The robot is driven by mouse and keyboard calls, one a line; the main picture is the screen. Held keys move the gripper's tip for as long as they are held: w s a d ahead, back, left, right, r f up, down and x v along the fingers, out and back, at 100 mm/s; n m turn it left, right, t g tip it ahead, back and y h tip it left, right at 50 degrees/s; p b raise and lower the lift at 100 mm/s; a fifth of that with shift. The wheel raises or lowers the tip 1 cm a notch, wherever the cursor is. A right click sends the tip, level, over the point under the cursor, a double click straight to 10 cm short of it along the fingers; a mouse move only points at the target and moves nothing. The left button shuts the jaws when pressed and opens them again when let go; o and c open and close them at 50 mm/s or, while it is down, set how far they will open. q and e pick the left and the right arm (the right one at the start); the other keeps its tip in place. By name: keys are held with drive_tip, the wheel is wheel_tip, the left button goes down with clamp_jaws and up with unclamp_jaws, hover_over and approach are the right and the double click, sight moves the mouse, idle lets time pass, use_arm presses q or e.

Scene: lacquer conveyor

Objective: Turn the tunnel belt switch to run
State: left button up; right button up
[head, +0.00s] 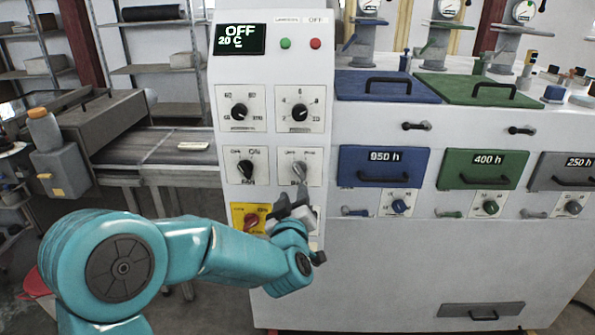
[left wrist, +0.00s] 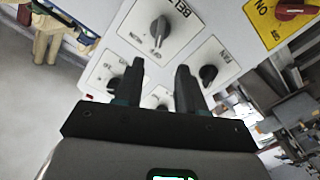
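The belt switch is a knob (head: 300,170) on a white plate at the right of the control panel's middle row. In the left wrist view its knob (left wrist: 159,31) sits under the BELT label, beyond my fingertips; its exact pointing is hard to read. My left gripper (head: 290,200) is just below the belt switch in the head view. In the left wrist view its two fingers (left wrist: 158,68) are apart, with nothing between them, and do not visibly touch the knob. The tunnel belt (head: 180,143) lies left of the panel. My right gripper is not in view.
Beside the belt switch is the fan switch (head: 245,169); a red switch (head: 251,220) on yellow is below it. Two dials (head: 240,112) (head: 300,112) sit above. The display (head: 239,39) reads OFF, 20 C. A white cabinet (head: 400,270) with drawers stands right.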

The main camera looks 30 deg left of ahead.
sight(298, 171)
use_arm(q)
drive_tip(key=p+x, duration=0.3)
drive_tip(key=x, duration=0.7)
drive_tip(key=shift+w, duration=0.2)
drive_tip(key=shift+w+a, duration=0.15)
drive_tip(key=shift+w, duration=0.25)
drive_tip(key=shift+c, duration=0.3)
clamp_jaws()
